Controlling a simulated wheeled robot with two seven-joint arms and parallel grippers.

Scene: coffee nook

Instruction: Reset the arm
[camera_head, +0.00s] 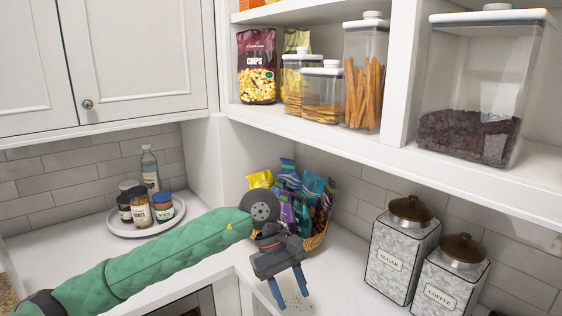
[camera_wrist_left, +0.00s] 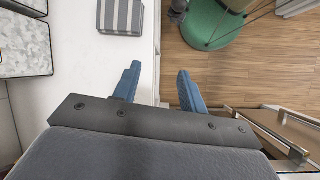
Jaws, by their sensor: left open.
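My left arm, in a green quilted sleeve, reaches in from the left in the head view. My left gripper (camera_head: 289,290) has two blue fingers, apart and pointing down over the white counter in front of the snack basket. In the left wrist view the gripper (camera_wrist_left: 158,85) is open with nothing between its fingers. One finger is over the white counter and the other over the wooden floor beyond the counter edge. My right gripper is in neither view.
The sugar canister (camera_head: 401,250) and coffee canister (camera_head: 449,278) stand right of the gripper. The basket of snack bags (camera_head: 318,238) is behind it. A tray (camera_head: 172,217) with jars is at the left. A shelf (camera_head: 360,142) overhangs the counter. A striped cloth (camera_wrist_left: 122,15) lies on the counter.

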